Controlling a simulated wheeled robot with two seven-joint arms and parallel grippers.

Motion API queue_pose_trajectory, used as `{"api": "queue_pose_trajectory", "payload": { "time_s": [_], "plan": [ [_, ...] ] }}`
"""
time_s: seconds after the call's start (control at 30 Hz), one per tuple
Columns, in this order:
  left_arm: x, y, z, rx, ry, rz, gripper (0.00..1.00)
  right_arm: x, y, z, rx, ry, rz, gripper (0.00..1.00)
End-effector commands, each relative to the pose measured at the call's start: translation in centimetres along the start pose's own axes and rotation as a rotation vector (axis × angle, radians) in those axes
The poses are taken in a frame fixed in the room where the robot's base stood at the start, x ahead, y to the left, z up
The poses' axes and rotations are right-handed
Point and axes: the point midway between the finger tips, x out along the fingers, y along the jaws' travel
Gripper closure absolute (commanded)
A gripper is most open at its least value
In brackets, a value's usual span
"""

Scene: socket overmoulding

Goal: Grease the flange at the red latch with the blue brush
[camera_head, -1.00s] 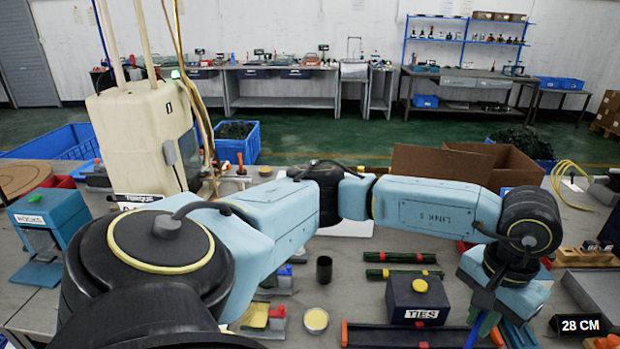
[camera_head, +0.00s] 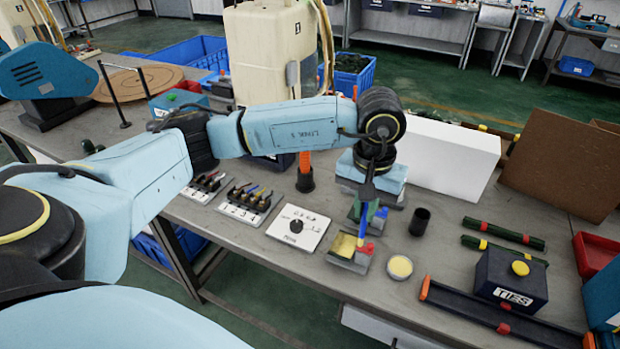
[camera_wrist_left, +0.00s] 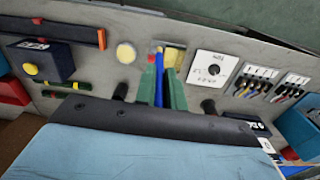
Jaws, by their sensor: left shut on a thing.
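My left gripper (camera_head: 370,212) points down, its green fingers shut on the blue brush (camera_head: 363,222). The brush also shows between the fingers in the left wrist view (camera_wrist_left: 159,84). Its lower end is at or just above a small grey fixture with a yellow flange piece (camera_head: 343,246) and a red latch (camera_head: 367,248). I cannot tell whether the bristles touch it. In the left wrist view the yellow piece (camera_wrist_left: 173,57) lies just beyond the fingertips. A round dish of pale yellow grease (camera_head: 400,267) stands right of the fixture. My right gripper is not in view.
A black cup (camera_head: 420,221) stands behind the dish. A white dial panel (camera_head: 298,228) and numbered clip racks lie left. The TIES box (camera_head: 511,277), a long black tray (camera_head: 490,309) and dark green rods (camera_head: 503,233) are right. A white block (camera_head: 440,155) stands behind my wrist.

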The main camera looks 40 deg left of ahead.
Motion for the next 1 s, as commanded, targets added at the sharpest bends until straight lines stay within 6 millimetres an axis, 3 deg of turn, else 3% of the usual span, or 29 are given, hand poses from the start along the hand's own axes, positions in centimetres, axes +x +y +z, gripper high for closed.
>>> {"api": "queue_pose_trajectory", "payload": {
  "time_s": [0.2, 0.33, 1.0],
  "plan": [
    [4.3, -4.7, -3.5, -0.454, -0.005, -0.004, 1.0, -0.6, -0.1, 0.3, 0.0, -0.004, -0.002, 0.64],
    [5.8, -6.5, -4.3, -0.595, -0.001, -0.012, 1.0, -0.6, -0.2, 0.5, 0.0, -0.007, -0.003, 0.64],
    [8.9, -6.8, -4.5, -0.618, 0.002, -0.013, 1.0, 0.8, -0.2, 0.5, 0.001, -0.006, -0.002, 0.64]
  ]
}}
